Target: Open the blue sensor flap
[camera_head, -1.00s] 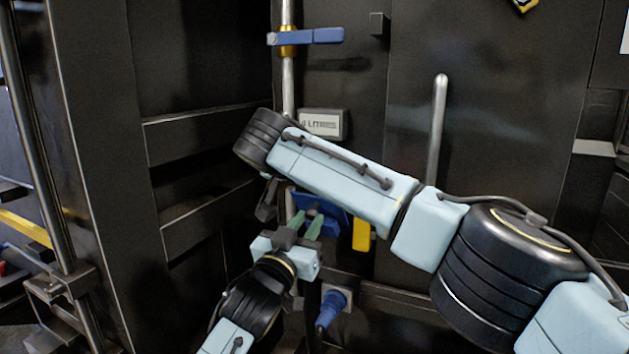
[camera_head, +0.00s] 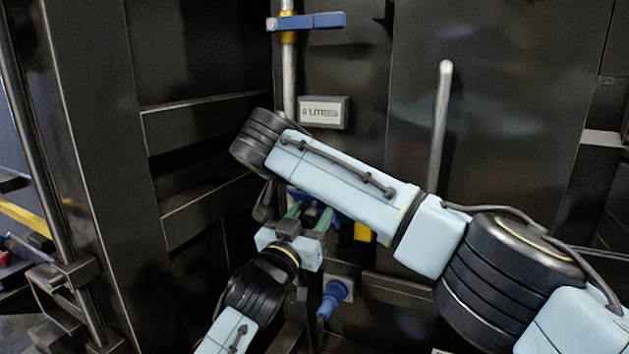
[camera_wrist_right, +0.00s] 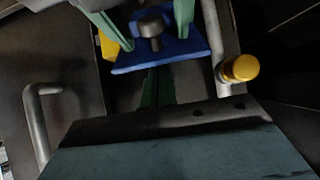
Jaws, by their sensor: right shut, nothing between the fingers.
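The blue flap (camera_wrist_right: 165,55) is a flat blue plate with a grey knob (camera_wrist_right: 151,27) in the right wrist view. In the head view only a small blue part of it shows behind my left gripper (camera_head: 309,212). My left gripper's green fingers are apart; in the right wrist view they come in from the top (camera_wrist_right: 152,35), one on each side of the knob, and I cannot tell if they touch it. My right gripper's dark green fingers (camera_wrist_right: 157,85) are shut and empty, just below the flap's edge in that view. My right forearm hides it in the head view.
A yellow part (camera_head: 362,232) is beside the flap. A blue plug (camera_head: 333,298) is below, and a blue valve lever (camera_head: 315,21) on a pipe is above. A labelled box (camera_head: 325,112) and an upright bar handle (camera_head: 440,125) are on the dark wall.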

